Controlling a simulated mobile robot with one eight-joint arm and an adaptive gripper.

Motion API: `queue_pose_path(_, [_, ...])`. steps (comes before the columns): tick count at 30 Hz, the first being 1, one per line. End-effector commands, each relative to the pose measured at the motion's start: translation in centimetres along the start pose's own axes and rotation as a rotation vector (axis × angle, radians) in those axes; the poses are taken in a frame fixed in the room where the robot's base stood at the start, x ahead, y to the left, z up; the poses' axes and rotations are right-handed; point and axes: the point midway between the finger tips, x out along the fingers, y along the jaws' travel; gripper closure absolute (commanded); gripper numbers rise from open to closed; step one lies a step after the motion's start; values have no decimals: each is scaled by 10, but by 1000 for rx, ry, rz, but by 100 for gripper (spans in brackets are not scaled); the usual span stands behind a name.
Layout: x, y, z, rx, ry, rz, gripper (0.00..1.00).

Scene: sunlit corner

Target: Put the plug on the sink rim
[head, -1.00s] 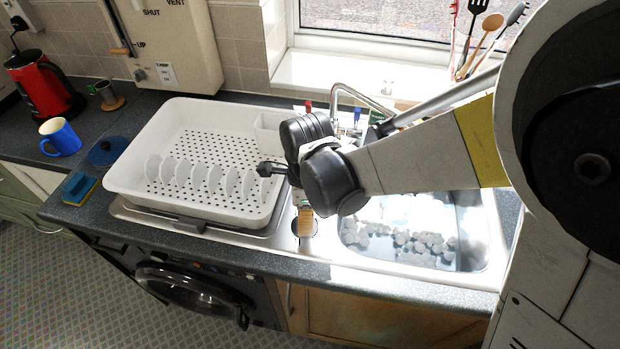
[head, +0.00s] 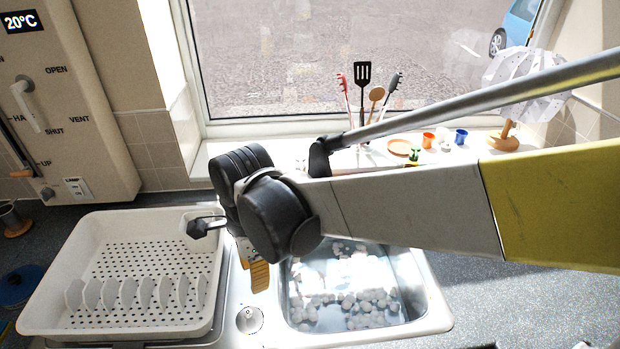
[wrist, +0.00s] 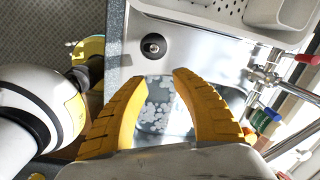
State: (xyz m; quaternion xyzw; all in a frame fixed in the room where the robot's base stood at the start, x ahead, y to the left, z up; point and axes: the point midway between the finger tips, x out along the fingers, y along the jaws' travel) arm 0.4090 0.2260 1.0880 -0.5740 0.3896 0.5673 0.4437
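The steel sink (head: 350,300) holds water with patches of pale suds; it also shows between my fingers in the wrist view (wrist: 160,115). Its flat steel rim (head: 437,315) runs around the bowl. No other plug is clear. My gripper (wrist: 156,78) is open and empty, its yellow fingers apart above the sink area. In the head view the gripper (head: 260,276) is partly hidden by my wrist.
A white dish rack (head: 130,265) stands left of the sink. The tap (wrist: 265,75) is at the sink's back edge. Utensils (head: 365,90), small coloured pots (head: 428,140) and a white lamp (head: 525,80) stand along the windowsill. The counter right of the sink (head: 530,290) looks clear.

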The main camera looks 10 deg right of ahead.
Motion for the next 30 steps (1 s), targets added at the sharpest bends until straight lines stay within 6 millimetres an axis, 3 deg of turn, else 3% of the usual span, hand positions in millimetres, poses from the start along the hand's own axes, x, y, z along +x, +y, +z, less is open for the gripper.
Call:
queue_pose_path(6, [-50, 35, -96, -479, 80, -213, 68])
queue_pose_path(9, [-64, 58, -134, -726, 190, -290, 68])
queue_pose_path(13, [-74, 85, -170, -990, 351, -328, 68])
queue_pose_path(19, [-78, 106, -194, -1209, 506, -315, 68])
queue_pose_path(30, [-79, 108, -197, -1244, 526, -309, 68])
